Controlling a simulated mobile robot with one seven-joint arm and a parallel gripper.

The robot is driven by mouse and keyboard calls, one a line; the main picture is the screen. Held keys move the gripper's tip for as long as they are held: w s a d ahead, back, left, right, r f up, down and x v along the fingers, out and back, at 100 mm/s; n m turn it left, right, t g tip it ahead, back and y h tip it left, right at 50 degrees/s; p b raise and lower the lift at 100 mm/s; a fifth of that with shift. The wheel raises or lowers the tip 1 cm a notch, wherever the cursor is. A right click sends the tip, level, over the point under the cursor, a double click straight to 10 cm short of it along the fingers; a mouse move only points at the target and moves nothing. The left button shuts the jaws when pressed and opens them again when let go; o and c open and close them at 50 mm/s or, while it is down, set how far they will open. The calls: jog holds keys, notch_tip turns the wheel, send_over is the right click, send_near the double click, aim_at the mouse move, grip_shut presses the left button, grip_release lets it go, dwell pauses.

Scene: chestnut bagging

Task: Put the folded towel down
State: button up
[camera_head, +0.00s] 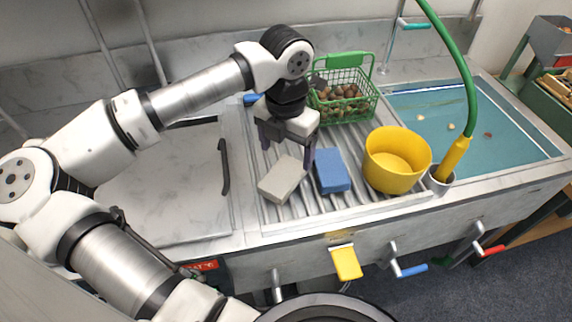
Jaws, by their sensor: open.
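The folded towel, a light grey-beige flat block (283,180), lies on the ribbed metal drainboard (325,204), to the left of a blue block (332,171). My gripper (288,152) is open just above and behind the towel. One dark finger is on the left and the other is at the right, near the gap between the towel and the blue block. I cannot tell from this one view whether a finger touches the towel.
A green basket (347,90) of chestnuts stands behind. A yellow bucket (397,160) and a green hose with yellow nozzle (455,157) stand to the right, beside a water-filled basin (470,115). The white counter (165,190) at left is mostly clear.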

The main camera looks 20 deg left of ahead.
aim_at(286, 171)
notch_tip(286, 171, up, 6)
jog(key=b, duration=0.1)
jog(key=shift+r, duration=0.2)
dwell(0.4)
